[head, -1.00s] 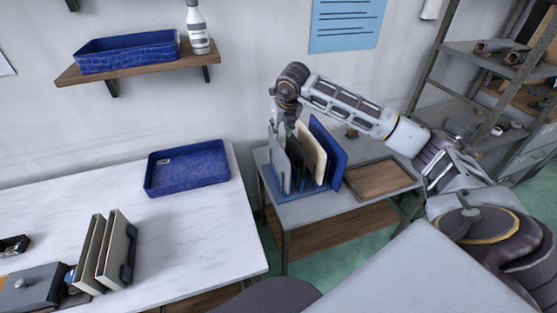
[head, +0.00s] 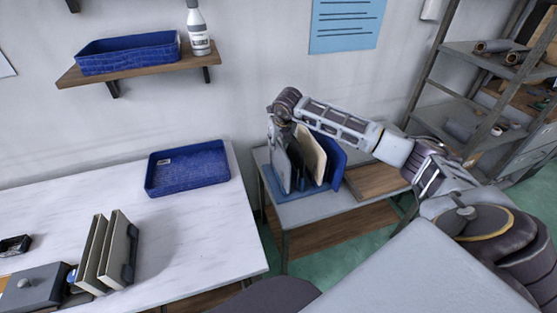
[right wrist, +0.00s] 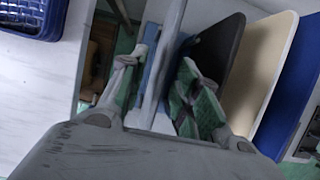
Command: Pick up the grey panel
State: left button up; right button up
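The grey panel (head: 281,166) stands upright at the left end of a blue rack (head: 290,196) on the small side table. In the right wrist view the grey panel (right wrist: 166,62) shows nearly edge-on, between the two fingers. My right gripper (head: 282,138) is over the top of the rack, partly hidden by my own wrist in the head view. In the right wrist view my right gripper (right wrist: 163,92) is open, with one finger on each side of the grey panel and gaps visible. My left gripper is not in view.
Right of the grey panel stand a dark panel (right wrist: 222,48), a beige panel (right wrist: 259,72) and a blue panel (right wrist: 300,90), close to the right finger. A wooden tray (head: 374,182) lies beside the rack. A blue tray (head: 187,168) is on the white table (head: 190,225).

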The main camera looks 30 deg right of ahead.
aim_at(278, 159)
jog(key=shift+p+x, duration=0.55)
jog(key=shift+x, duration=2.05)
jog(key=shift+d, duration=0.1)
grip_shut()
